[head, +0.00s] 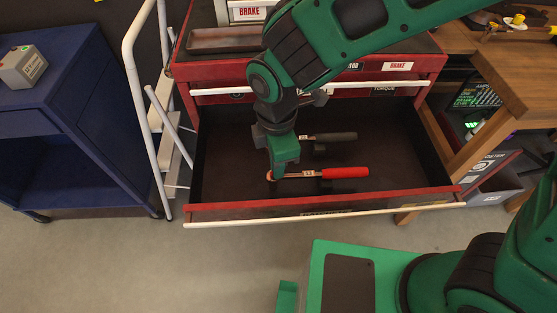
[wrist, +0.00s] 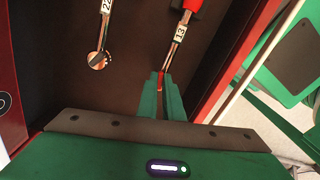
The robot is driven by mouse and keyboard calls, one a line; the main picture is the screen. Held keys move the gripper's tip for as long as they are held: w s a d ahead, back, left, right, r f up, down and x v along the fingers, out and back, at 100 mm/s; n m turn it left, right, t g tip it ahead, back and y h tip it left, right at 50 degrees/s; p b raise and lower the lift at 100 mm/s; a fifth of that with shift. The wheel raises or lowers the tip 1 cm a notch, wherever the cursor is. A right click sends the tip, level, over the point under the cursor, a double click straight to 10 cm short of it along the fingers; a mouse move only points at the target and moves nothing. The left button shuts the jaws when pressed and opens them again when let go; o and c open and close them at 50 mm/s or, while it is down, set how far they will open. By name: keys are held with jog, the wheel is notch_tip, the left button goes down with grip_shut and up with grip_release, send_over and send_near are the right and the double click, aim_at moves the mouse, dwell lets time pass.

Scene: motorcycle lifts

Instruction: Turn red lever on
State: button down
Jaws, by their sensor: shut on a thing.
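The red lever (head: 345,172) lies in an open drawer, with a red handle to the right and a thin metal shaft to the left. In the wrist view its shaft (wrist: 172,55) runs down from a white tag reading 13, and its red handle is cut off at the top edge. My gripper (head: 283,172) is over the left end of the lever, inside the drawer. In the wrist view my gripper (wrist: 162,84) has its green fingers close together around the lower end of the shaft, which they partly hide.
A second lever with a dark handle (head: 335,136) lies behind the red one; its round metal end shows in the wrist view (wrist: 98,60). The drawer's red front wall (head: 320,204) bounds it. A white ladder (head: 133,80) and a blue cart (head: 60,110) stand left, a wooden bench (head: 510,65) right.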

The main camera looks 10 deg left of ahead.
jog(key=m, duration=0.4)
jog(key=shift+s+m, duration=0.15)
jog(key=shift+m, duration=0.15)
jog(key=shift+s+m, duration=0.2)
jog(key=shift+m, duration=1.7)
jog(key=c, duration=1.9)
grip_release()
jog(key=shift+r, duration=0.15)
notch_tip(320, 180, up, 10)
jog(key=shift+r, duration=0.25)
jog(key=shift+w, duration=0.15)
